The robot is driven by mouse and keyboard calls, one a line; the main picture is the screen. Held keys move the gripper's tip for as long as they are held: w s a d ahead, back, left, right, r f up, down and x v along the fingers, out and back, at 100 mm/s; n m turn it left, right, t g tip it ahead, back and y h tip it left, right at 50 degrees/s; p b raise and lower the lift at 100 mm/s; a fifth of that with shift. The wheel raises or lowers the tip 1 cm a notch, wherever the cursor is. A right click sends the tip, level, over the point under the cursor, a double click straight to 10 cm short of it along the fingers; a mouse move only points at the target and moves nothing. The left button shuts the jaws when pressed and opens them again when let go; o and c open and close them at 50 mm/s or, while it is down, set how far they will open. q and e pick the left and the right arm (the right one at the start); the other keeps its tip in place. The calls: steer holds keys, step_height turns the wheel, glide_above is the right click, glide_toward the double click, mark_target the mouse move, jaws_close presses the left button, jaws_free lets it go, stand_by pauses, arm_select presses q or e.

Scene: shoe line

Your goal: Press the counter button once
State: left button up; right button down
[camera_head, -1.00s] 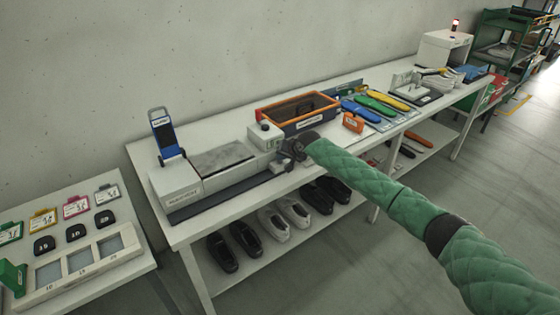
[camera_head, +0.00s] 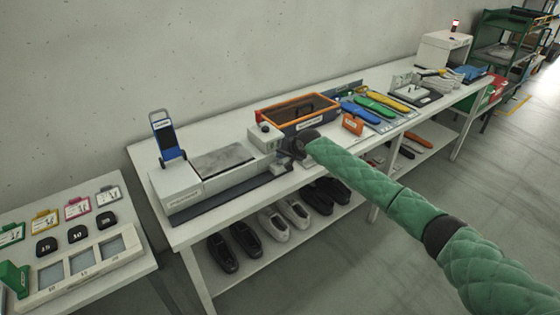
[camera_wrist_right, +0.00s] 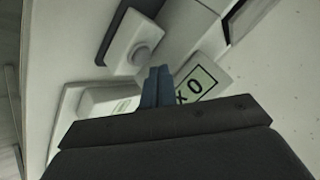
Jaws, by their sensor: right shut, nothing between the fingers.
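A small white box (camera_head: 264,139) with a dark round button (camera_head: 265,127) on top stands on the bench at the right end of the white machine. I take this to be the counter button. In the right wrist view the white box (camera_wrist_right: 122,42) has a round grey button (camera_wrist_right: 141,55) on its face. My right gripper (camera_head: 284,153) is beside the box, on its near right side. In the wrist view its blue-grey fingers (camera_wrist_right: 156,86) are together and empty, pointing close to the button. I cannot tell whether they touch it. My left gripper is not in view.
An orange-rimmed crate (camera_head: 284,119) stands just behind and right of the box. The white machine (camera_head: 178,186) with a grey pad (camera_head: 224,159) lies to the left. Several shoes sit on the shelf below. Coloured insoles (camera_head: 378,107) lie farther right.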

mark_target(282, 163)
stand_by(0.3)
steer(key=shift+r+p, duration=1.7)
steer(key=shift+r, duration=0.8)
